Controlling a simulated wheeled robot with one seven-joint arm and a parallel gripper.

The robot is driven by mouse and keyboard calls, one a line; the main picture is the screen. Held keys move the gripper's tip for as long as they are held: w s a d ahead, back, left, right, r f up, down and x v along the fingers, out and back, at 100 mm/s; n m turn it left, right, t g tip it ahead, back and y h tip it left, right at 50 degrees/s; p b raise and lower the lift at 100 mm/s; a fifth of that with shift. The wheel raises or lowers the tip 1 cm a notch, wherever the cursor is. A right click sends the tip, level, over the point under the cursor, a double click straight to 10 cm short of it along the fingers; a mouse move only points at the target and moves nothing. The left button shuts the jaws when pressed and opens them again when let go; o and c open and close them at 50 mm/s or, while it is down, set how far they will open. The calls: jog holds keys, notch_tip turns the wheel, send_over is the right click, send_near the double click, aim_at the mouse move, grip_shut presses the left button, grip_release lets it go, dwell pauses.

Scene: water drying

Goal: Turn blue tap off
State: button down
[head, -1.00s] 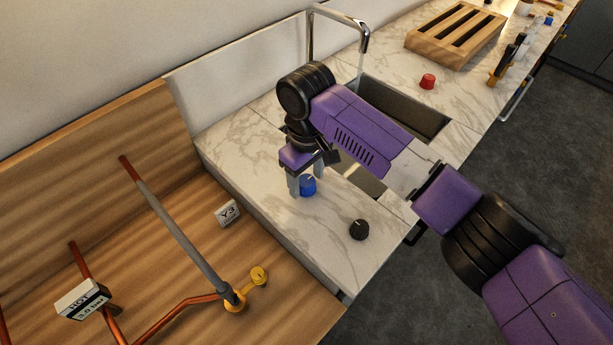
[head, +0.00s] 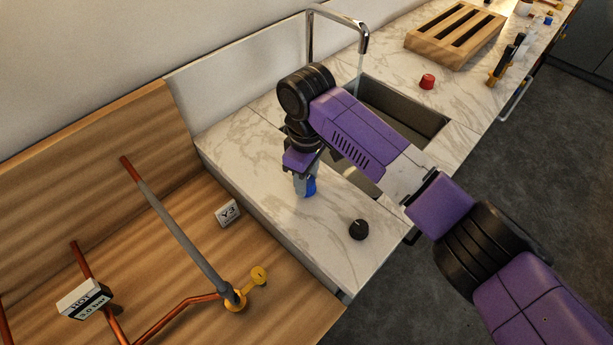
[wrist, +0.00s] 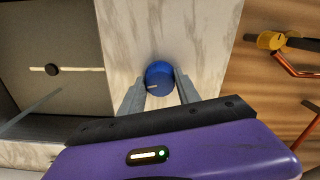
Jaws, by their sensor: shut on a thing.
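The blue tap (head: 310,187) is a round knob on the marble counter, partly hidden by my gripper in the head view. In the wrist view the blue tap (wrist: 159,77) shows a white mark pointing left. My gripper (head: 304,187) is shut on it, with one grey finger on each side, as the wrist view shows (wrist: 158,88). The metal spout (head: 340,30) stands over the sink (head: 405,108), and a thin stream of water falls from it.
A black knob (head: 359,229) stands near the counter's front edge and a red knob (head: 427,82) beyond the sink. A wooden rack (head: 455,38) is at the back. The wooden panel at left carries pipes and a yellow valve (head: 259,276).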

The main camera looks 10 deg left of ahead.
jog(key=n, duration=0.3)
jog(key=shift+n, duration=0.3)
jog(key=n, duration=0.3)
jog(key=shift+n, duration=0.3)
jog(key=n, duration=0.3)
jog(key=shift+n, duration=2.4)
jog(key=c, duration=0.9)
grip_release()
jog(key=shift+o, duration=0.2)
jog(key=shift+r+b, duration=0.75)
jog(key=shift+r, duration=3.2)
